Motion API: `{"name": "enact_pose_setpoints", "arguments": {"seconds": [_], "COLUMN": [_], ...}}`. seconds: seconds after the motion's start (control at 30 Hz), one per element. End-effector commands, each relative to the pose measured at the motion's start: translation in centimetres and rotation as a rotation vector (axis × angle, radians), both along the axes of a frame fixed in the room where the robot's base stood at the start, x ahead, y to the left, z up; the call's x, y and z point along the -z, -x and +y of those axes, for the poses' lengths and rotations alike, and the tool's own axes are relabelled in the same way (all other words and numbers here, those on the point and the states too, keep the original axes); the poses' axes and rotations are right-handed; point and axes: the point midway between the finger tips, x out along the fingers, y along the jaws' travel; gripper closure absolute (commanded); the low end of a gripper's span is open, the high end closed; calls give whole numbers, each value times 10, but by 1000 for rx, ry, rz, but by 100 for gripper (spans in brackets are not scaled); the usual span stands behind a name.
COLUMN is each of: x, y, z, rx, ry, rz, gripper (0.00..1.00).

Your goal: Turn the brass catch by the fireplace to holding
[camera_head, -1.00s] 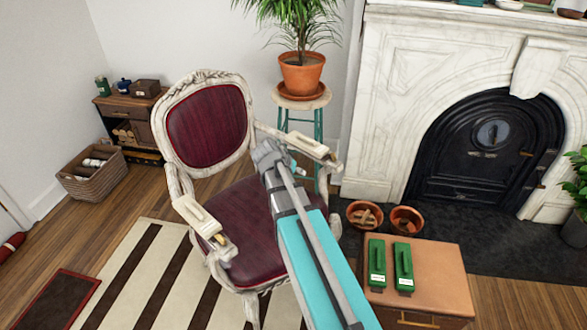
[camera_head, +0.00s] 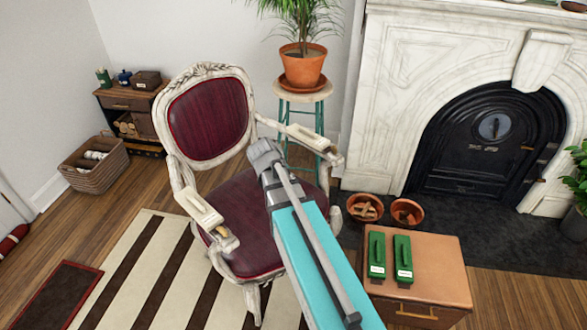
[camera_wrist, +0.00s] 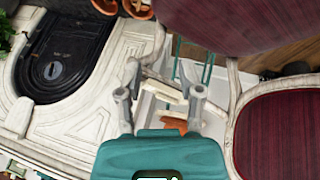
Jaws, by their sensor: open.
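A carved cream chair with a dark red seat (camera_head: 240,228) and back stands in the middle of the head view. Each armrest carries a cream plate near its front end. The plate on the fireplace side (camera_head: 308,137) has a small fitting, probably the brass catch (camera_head: 332,154), at its front end; its setting is too small to read. A brass-coloured fitting (camera_head: 224,240) also shows on the other armrest. My gripper (camera_wrist: 160,94) is open and empty above the chair. In the wrist view, the armrest plate (camera_wrist: 160,89) appears between the fingers, with no contact visible.
The white marble fireplace (camera_head: 400,120) with its black door (camera_head: 488,145) is at the right. A potted plant (camera_head: 303,70) stands on a stool behind the chair. A tan box (camera_head: 440,270) with two green blocks stands front right. Two clay pots are behind it.

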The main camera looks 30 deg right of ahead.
Motion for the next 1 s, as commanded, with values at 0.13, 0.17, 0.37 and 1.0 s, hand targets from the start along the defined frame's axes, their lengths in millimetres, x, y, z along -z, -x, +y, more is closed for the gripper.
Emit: {"name": "enact_pose_setpoints", "arguments": {"seconds": [0.13, 0.17, 0.37, 1.0], "x": [12, 14, 21, 22], "y": [39, 46, 88, 106], "z": [47, 56, 111, 136], "rx": [-165, -204, -440, -564], "ry": [-124, -153, -313, -393], "rz": [121, 145, 266, 314], "gripper": [51, 51, 51, 43]}}
